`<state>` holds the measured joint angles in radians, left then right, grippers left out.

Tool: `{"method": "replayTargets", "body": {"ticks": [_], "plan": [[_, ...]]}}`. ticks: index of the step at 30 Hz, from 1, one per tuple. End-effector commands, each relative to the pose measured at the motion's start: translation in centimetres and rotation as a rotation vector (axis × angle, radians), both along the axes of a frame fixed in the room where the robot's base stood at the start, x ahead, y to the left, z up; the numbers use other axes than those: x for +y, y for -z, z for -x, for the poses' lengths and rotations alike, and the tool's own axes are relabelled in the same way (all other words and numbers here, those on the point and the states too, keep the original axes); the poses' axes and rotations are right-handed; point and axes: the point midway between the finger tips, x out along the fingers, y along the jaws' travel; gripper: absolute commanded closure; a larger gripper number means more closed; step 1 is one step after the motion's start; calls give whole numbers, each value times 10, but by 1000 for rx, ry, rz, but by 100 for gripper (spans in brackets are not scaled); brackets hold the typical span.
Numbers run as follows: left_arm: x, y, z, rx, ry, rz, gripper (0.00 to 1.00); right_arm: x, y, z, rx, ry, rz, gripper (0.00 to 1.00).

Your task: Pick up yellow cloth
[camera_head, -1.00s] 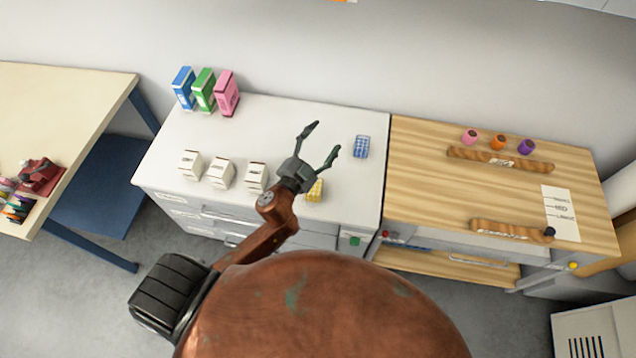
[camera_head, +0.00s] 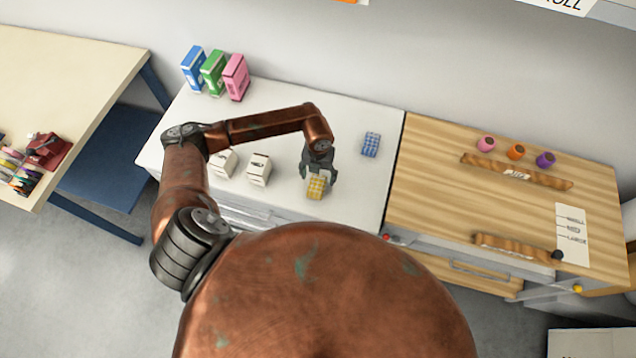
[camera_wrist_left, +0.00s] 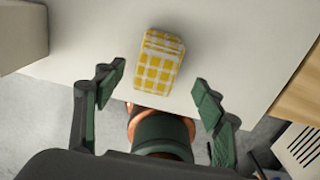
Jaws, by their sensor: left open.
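The yellow cloth (camera_head: 316,188) is a folded yellow-and-white checked bundle near the front edge of the white cabinet top. It also shows in the left wrist view (camera_wrist_left: 157,62), ahead of and between the fingers. My left gripper (camera_head: 319,174) is over the cloth's back side, pointing down. In the left wrist view the left gripper (camera_wrist_left: 158,92) is open, with a finger to each side and a clear gap from the cloth. How high the fingertips are above the surface I cannot tell. My right gripper is not in view.
A blue checked cloth (camera_head: 370,144) lies to the right on the white top (camera_head: 345,207). White boxes (camera_head: 259,169) stand left of the gripper, partly behind my arm. Blue, green and pink boxes (camera_head: 236,78) stand at the back left. A wooden worktop (camera_head: 430,170) adjoins on the right.

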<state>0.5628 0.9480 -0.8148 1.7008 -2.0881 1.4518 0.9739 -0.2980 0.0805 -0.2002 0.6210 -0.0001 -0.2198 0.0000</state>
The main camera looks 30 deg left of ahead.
Motion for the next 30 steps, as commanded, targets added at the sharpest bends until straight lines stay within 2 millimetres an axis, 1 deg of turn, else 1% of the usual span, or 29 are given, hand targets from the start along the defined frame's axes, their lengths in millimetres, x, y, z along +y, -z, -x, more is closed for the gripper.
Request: {"method": "replayTargets", "body": {"ticks": [3, 8, 12, 16, 19, 25, 30], "plan": [[-1, 14, 1, 4, 2, -2, 36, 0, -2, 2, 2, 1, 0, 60], [1, 29, 1, 3, 3, 0, 36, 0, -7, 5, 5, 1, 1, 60], [4, 49, 4, 5, 2, 1, 36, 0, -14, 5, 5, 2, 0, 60], [4, 66, 3, 3, 2, 3, 36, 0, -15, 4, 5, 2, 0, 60], [5, 71, 3, 1, 2, 3, 36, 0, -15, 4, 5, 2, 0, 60], [5, 72, 3, 0, 2, 2, 36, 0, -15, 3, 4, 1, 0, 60], [5, 72, 3, 0, 2, 3, 47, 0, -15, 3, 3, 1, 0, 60]]}}
